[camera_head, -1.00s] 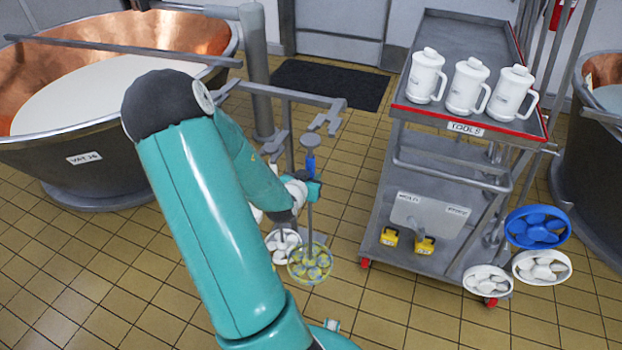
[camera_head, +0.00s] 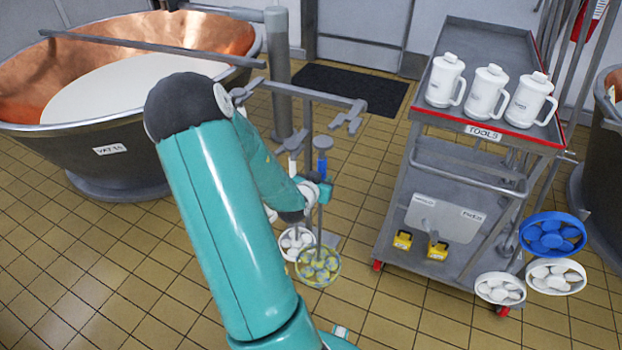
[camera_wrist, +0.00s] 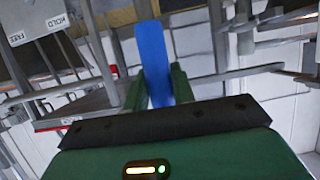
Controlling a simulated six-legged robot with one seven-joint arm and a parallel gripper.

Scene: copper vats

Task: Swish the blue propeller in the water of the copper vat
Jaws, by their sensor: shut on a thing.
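My gripper (camera_head: 322,190) is shut on the blue handle (camera_wrist: 152,50) of a long-rodded tool, held upright. The handle also shows above the jaws in the head view (camera_head: 322,162). A blue propeller (camera_head: 552,235) is at the cart's lower right side, apart from my gripper. The copper vat (camera_head: 235,45) stands at the left with whitish liquid (camera_head: 120,88) in it, and my arm covers part of its right side.
A metal rack (camera_head: 300,88) with hooks stands beside my gripper, with a white propeller (camera_head: 296,243) next to the held one. A tool cart (camera_head: 480,40) with white jugs stands right. White propellers (camera_head: 500,288) are by its wheels. Tiled floor is open in front.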

